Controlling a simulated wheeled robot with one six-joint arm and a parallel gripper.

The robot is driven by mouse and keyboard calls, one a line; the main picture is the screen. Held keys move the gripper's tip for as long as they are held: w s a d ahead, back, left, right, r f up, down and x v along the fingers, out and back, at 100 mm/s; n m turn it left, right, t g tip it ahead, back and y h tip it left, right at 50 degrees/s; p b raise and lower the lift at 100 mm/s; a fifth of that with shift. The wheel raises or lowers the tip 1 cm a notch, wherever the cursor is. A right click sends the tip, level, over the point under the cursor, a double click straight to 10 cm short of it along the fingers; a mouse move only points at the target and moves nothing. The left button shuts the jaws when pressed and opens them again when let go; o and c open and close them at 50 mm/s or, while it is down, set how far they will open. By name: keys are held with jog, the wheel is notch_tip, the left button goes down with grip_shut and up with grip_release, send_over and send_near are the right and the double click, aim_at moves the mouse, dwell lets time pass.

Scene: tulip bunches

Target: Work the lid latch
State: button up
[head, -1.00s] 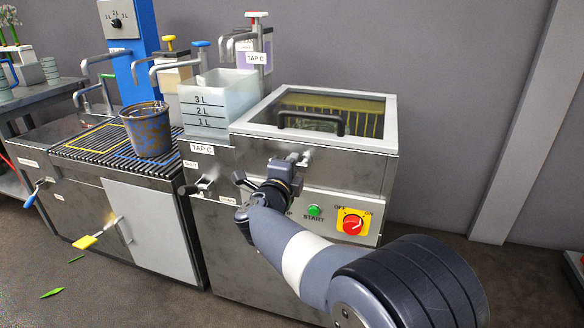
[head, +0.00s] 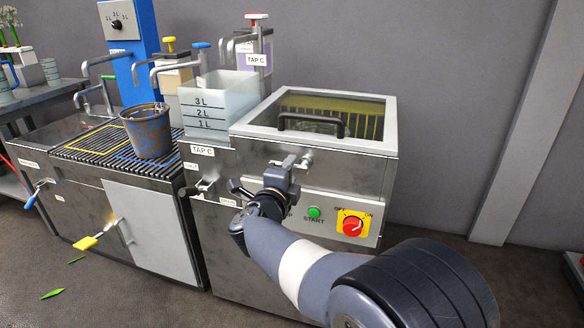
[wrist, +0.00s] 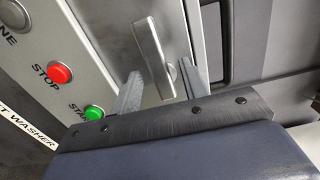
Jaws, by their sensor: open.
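The lid latch (head: 293,161) is a small metal lever on the front of the steel washer, just below the lid's front edge. In the wrist view the latch (wrist: 151,48) is a flat grey bar, with its lower end between my fingers. My gripper (wrist: 161,76) is open, one finger on each side of that end; contact cannot be told. In the head view my gripper (head: 277,180) is just below the latch and partly hidden by its own wrist. The lid (head: 350,146), with a window and dark handle (head: 311,122), lies closed.
The green START button (head: 314,212) and red knob (head: 352,226) are close to my arm; the red STOP button (wrist: 60,73) shows in the wrist view. A measuring tank (head: 212,92) stands left of the lid. A bucket (head: 148,135) stands on the grate.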

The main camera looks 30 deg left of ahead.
jog(key=p+v, duration=0.1)
jog(key=v, duration=0.7)
jog(key=shift+s+p, duration=0.25)
jog(key=shift+p, duration=0.1)
jog(key=b+x, duration=0.2)
jog(key=x, duration=0.9)
jog(key=shift+s, duration=0.1)
